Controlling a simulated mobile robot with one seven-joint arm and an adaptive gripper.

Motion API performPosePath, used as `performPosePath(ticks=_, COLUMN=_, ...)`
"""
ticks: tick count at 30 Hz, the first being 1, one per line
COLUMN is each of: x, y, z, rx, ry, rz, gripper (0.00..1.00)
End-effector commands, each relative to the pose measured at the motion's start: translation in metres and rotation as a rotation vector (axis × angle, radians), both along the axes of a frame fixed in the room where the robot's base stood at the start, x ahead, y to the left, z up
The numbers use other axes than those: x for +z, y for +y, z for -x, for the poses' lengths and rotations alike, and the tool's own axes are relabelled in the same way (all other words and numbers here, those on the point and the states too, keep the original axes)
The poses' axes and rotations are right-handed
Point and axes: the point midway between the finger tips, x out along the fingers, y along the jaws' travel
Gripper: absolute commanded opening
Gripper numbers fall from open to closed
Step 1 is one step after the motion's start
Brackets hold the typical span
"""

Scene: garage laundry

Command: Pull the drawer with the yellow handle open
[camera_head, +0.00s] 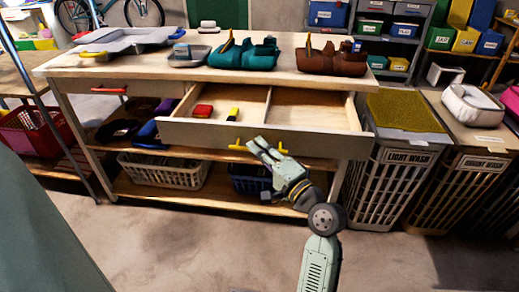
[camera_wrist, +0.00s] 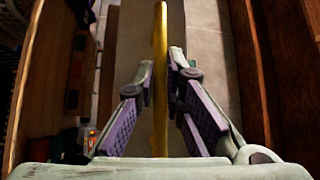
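The wooden drawer (camera_head: 190,135) stands pulled out from the workbench, and its inside shows from above. Its yellow handle (camera_head: 238,145) is on the drawer front, with the middle hidden behind my gripper (camera_head: 263,146). In the wrist view the yellow handle (camera_wrist: 160,90) runs as a bar between the two fingers of my gripper (camera_wrist: 163,65). The fingertips are close together on either side of the bar and look shut on it. A red item (camera_head: 203,111) and a yellow-and-black item (camera_head: 233,114) lie in the drawer's left compartment.
A closed drawer with a red handle (camera_head: 109,90) is at the left. Tool holders stand on the workbench top (camera_head: 150,68). Baskets (camera_head: 165,171) sit on the lower shelf. A light-wash hamper (camera_head: 390,175) stands close on the right. The floor (camera_head: 150,235) in front is clear.

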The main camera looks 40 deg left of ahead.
Motion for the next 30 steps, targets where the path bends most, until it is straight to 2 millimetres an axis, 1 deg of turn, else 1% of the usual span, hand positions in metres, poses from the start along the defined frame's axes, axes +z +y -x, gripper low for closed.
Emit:
performPosePath(ticks=1, x=0.0, y=0.0, z=0.0, rx=0.0, ry=0.001, rz=0.001, gripper=0.15)
performPosePath(ticks=8, x=0.0, y=0.0, z=0.0, rx=0.0, ry=0.001, rz=-0.001, gripper=0.3)
performPosePath(ticks=16, x=0.0, y=-0.001, z=0.0, rx=-0.001, ry=0.002, rz=-0.002, gripper=0.3)
performPosePath(ticks=19, x=-0.001, y=-0.006, z=0.001, rx=-0.002, ry=0.003, rz=-0.002, gripper=0.3)
performPosePath(ticks=23, x=-0.004, y=-0.025, z=0.004, rx=-0.004, ry=0.004, rz=-0.002, gripper=0.3)
performPosePath(ticks=30, x=-0.011, y=-0.075, z=0.015, rx=-0.005, ry=0.004, rz=-0.002, gripper=0.3)
